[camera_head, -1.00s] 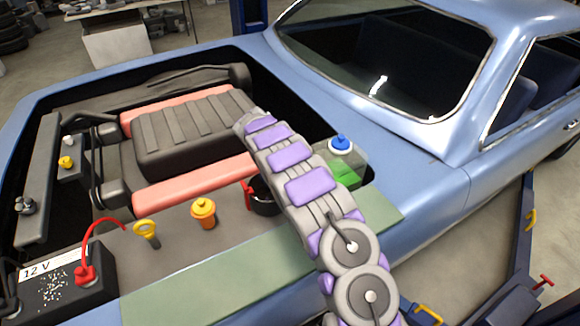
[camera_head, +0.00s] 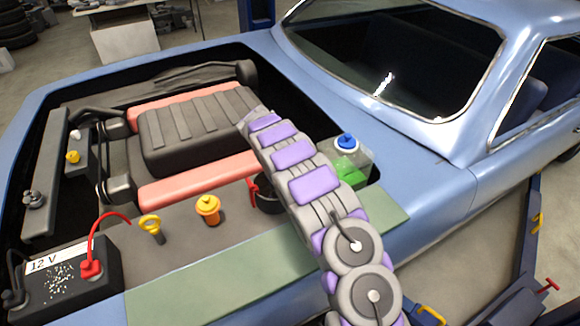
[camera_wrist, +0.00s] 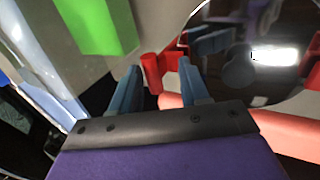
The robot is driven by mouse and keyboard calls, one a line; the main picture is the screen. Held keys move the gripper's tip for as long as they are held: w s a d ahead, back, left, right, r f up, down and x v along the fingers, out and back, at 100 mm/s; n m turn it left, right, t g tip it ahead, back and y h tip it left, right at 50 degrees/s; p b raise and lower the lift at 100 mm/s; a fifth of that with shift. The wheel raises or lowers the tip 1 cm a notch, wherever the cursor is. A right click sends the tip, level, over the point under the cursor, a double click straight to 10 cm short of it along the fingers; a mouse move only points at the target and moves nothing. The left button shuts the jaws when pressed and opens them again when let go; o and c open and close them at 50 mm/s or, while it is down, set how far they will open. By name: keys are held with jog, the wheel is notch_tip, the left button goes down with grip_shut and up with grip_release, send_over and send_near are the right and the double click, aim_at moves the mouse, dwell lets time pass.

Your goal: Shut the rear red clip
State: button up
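In the wrist view a red clip (camera_wrist: 151,72) sticks out from the rim of a round black housing (camera_wrist: 225,75). Its red lever lies in the gap between my fingertips, and I cannot tell whether they touch it. My gripper (camera_wrist: 160,65) is open, its two blue-grey fingers apart. In the head view the black housing (camera_head: 268,198) is partly hidden behind my arm. A red clip (camera_head: 252,188) shows on its left side. My gripper and the housing's far side are hidden there.
A clear reservoir with green fluid (camera_head: 352,178) and a blue cap (camera_head: 347,141) stands right of my arm. An orange cap (camera_head: 208,208), a yellow dipstick handle (camera_head: 151,224) and a battery (camera_head: 65,280) lie left. The engine (camera_head: 195,130) with red covers is behind.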

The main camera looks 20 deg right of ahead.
jog(key=p+v, duration=0.3)
jog(key=v, duration=1.4)
jog(key=shift+a+r, duration=0.1)
jog(key=s+d+r+m+g, duration=0.15)
jog(key=s+r, duration=0.25)
jog(key=s, duration=0.4)
jog(key=s+d+r+y, duration=0.1)
jog(key=s+d+r, duration=0.25)
jog(key=s, duration=0.35)
jog(key=s+d+r+m, duration=0.1)
jog(key=s+r, duration=0.4)
jog(key=s, duration=0.3)
jog(key=s+a+f+y, duration=0.1)
jog(key=s+a, duration=0.1)
jog(key=s, duration=0.8)
jog(key=s+a+f+g+y, duration=0.1)
jog(key=s+a+f+y, duration=0.1)
jog(key=s, duration=0.8)
jog(key=s+a+f+y, duration=0.1)
jog(key=s+a, duration=0.1)
jog(key=s, duration=0.8)
jog(key=shift+s+a+f, duration=0.3)
